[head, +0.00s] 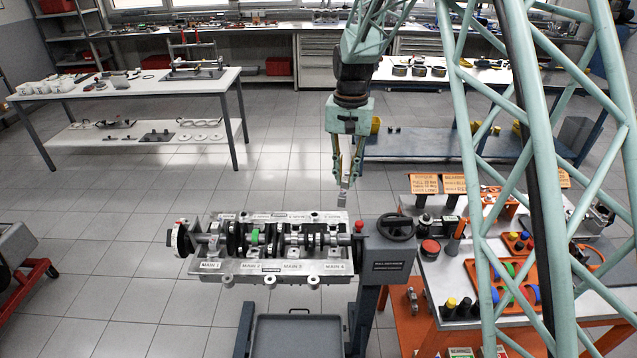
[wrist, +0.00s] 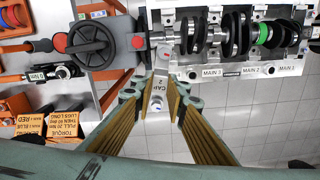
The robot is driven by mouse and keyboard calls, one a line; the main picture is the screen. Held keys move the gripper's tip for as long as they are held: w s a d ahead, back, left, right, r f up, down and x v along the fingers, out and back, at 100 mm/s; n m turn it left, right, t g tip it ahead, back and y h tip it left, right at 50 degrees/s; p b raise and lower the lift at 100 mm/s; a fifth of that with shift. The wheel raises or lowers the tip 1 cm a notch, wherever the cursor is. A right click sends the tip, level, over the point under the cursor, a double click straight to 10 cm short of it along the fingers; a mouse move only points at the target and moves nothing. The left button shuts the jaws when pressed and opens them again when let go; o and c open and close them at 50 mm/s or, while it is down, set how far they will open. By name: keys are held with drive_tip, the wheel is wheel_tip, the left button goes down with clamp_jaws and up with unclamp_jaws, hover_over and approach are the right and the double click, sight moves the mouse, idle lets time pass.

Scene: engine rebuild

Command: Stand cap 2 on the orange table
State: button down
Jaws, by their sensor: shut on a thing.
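Cap 2 (head: 342,196) is a small grey metal piece hanging upright below my gripper (head: 345,172) in the head view. In the wrist view cap 2 (wrist: 158,78) shows its "CAP 2" label between the two fingers of my gripper (wrist: 158,100), which is shut on it. The cap is in the air above the far right end of the engine block (head: 290,267); I cannot tell the exact gap. The orange table (head: 407,318) stands at the right in the head view, partly hidden by my lattice frame.
The engine block with its crankshaft is on a stand with a black handwheel (head: 396,227). A white table (head: 120,88) stands at the back left.

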drive_tip(key=d+r+m+b, duration=0.1)
drive_tip(key=d+r+b, duration=0.1)
drive_tip(key=d, duration=1.5)
drive_tip(key=shift+s, duration=0.35)
